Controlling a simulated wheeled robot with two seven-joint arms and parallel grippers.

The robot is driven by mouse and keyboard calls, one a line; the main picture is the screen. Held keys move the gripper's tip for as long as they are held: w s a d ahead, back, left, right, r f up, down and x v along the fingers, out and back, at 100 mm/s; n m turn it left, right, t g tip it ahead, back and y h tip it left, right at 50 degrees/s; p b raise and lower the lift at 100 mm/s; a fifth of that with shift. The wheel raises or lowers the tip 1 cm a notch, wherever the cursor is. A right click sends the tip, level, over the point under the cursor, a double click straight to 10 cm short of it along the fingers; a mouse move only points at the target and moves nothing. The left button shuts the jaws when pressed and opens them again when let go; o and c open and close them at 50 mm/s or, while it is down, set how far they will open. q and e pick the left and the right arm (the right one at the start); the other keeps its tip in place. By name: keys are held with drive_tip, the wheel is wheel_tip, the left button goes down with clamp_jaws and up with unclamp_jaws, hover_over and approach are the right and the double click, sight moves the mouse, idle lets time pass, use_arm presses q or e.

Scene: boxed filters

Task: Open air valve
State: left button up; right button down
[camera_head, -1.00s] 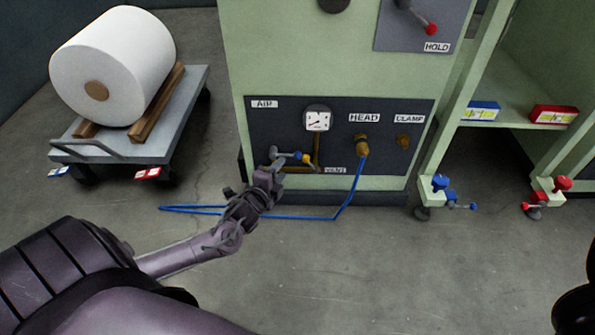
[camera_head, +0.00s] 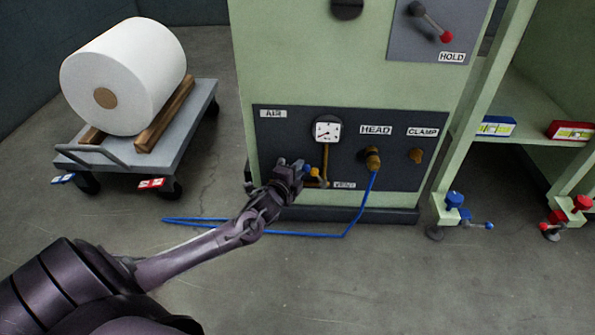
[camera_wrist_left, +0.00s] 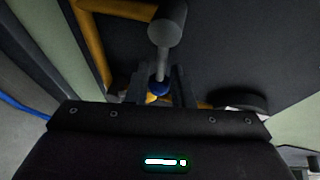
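The air valve panel (camera_head: 285,140) is dark, with an AIR label and a white gauge (camera_head: 327,129), on the pale green machine. My left gripper (camera_head: 298,168) is at the valve, below the gauge, and hides most of the lever. My right gripper is not in view.
Brass HEAD (camera_head: 373,158) and CLAMP (camera_head: 416,156) fittings sit to the right, a blue hose (camera_head: 352,220) trailing along the floor. A cart (camera_head: 190,135) with a white roll (camera_head: 125,75) stands left. A green shelf frame (camera_head: 465,165) stands right. The front floor is clear.

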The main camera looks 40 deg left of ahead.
use_arm(q)
clamp_jaws()
drive_tip(key=shift+d, duration=0.1)
